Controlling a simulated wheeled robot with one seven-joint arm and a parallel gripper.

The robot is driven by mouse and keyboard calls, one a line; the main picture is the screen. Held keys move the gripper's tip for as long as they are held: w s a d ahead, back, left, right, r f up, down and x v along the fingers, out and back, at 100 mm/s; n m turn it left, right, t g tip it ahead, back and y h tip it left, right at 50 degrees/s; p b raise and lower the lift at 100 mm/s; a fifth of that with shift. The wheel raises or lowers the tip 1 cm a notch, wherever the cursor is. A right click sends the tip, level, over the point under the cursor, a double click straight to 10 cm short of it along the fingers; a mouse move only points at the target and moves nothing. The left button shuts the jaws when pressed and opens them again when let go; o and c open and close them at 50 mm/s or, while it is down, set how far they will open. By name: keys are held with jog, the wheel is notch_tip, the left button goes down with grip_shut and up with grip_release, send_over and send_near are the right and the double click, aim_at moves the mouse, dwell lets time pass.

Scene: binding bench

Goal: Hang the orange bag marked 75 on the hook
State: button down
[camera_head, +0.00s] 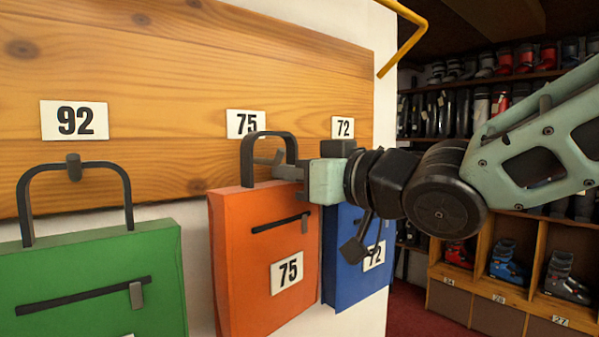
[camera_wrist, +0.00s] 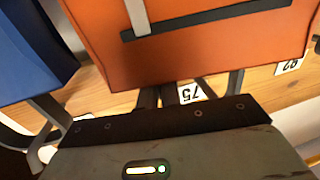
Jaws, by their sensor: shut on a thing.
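The orange bag (camera_head: 240,265) marked 75 hangs upright by its dark arched handle (camera_head: 246,160), in front of the wooden board. My gripper (camera_head: 280,167) reaches in from the right and is shut on the handle. In the wrist view the orange bag (camera_wrist: 200,45) appears upside down, with the handle (camera_wrist: 236,82) running down behind my gripper. The 75 plate (camera_head: 246,123) on the board is just above the handle.
A green bag (camera_head: 95,275) hangs on a peg (camera_head: 74,167) under plate 92 at left. A blue bag (camera_head: 345,260) marked 72 is close at right, partly behind my gripper. A yellow bent bar (camera_head: 408,45) juts out at upper right. Boot shelves (camera_head: 500,240) stand behind.

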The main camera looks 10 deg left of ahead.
jog(key=shift+f+b, duration=1.15)
